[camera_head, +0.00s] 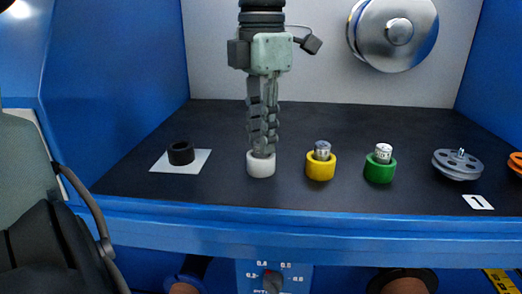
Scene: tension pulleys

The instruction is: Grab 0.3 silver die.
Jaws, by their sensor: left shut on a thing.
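My left gripper (263,152) reaches straight down from the top to the white ring holder (260,165). Its fingers are shut on the silver die at the white holder, which they almost wholly hide. I cannot read a marking on that die. Another silver die (322,150) stands upright in the yellow ring holder (321,170). A third silver die (383,152), with a pale marked top, stands in the green ring holder (380,171). My right gripper is not in view.
A black ring (181,153) sits on a white square (200,162) to the left. A grey pulley wheel (458,164), a white label (478,202) and part of an orange ring (516,161) are to the right. A large metal disc (398,33) hangs on the back wall. The dark surface behind the holders is clear.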

